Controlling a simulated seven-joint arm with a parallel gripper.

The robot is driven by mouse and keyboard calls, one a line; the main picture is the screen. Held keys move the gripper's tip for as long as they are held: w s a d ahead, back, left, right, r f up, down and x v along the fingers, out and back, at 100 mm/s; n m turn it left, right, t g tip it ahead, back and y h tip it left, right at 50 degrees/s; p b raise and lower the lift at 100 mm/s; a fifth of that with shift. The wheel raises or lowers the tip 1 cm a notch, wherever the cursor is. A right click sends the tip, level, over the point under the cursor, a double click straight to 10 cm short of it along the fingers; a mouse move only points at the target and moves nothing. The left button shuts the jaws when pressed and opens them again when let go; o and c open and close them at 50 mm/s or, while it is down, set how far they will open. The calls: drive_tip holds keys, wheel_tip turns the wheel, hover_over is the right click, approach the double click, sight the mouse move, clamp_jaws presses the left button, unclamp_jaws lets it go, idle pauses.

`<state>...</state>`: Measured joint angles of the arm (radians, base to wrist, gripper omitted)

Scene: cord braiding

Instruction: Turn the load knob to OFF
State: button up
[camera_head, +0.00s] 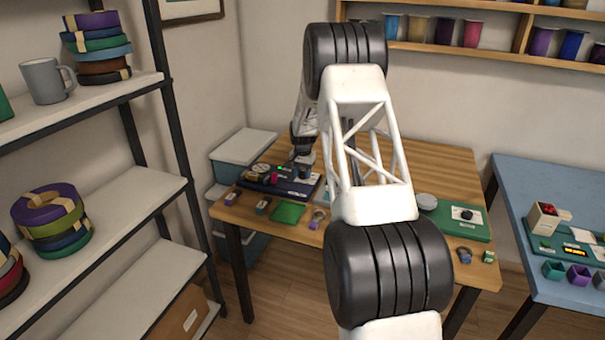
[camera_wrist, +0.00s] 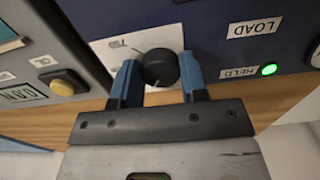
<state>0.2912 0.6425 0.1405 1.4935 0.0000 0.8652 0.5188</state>
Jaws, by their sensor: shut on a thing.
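The black round load knob (camera_wrist: 158,67) stands on a white plate (camera_wrist: 108,50) on the dark blue panel (camera_wrist: 222,62). My gripper (camera_wrist: 160,82) has its two blue fingers on either side of the knob and is shut on it. A "LOAD" label (camera_wrist: 253,28) is on the panel to the right, with a "HELD" label (camera_wrist: 239,74) and a lit green lamp (camera_wrist: 269,69) below it. The knob's pointer and its setting cannot be made out. In the head view my gripper (camera_head: 303,160) is at the dark blue panel (camera_head: 297,190); the knob is not clear there.
A grey unit with a yellow button (camera_wrist: 68,82) is left of the panel in the wrist view. On the wooden table (camera_head: 400,265) are a green square (camera_head: 288,213) and a green board (camera_head: 468,228). Shelves stand at left, a blue table (camera_head: 505,180) at right.

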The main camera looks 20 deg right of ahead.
sight(303, 174)
drive_tip(key=n, duration=0.7)
drive_tip(key=shift+d, duration=0.1)
idle(0.4)
drive_tip(key=o, duration=0.9)
drive_tip(key=shift+r, duration=0.15)
drive_tip(key=shift+r, duration=3.8)
drive_tip(key=shift+r, duration=3.45)
